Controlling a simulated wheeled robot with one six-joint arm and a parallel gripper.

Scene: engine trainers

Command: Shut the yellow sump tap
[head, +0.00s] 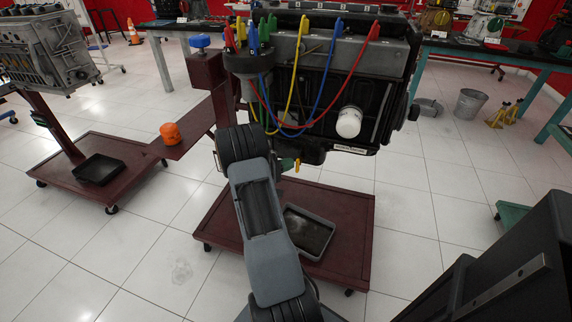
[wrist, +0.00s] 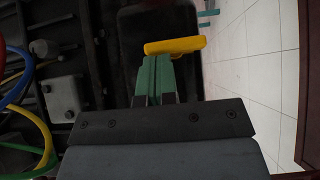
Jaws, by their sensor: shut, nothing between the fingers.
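The yellow sump tap (wrist: 175,46) shows in the wrist view as a bar-shaped handle lying across the picture, just beyond my fingertips. My gripper (wrist: 155,62) has its green fingers pressed together, with nothing between them. The fingertips are right at the left part of the handle; I cannot tell whether they touch it. In the head view the tap (head: 297,165) is a small yellow spot below the engine (head: 345,95), beside the green tip of my gripper (head: 287,163). My own arm hides part of the engine's underside.
Red, yellow, blue and green leads (head: 305,75) hang in loops on the engine above my arm. A white filter (head: 349,122) sticks out to the right. A dark drip tray (head: 308,232) lies on the maroon stand base (head: 345,210) below.

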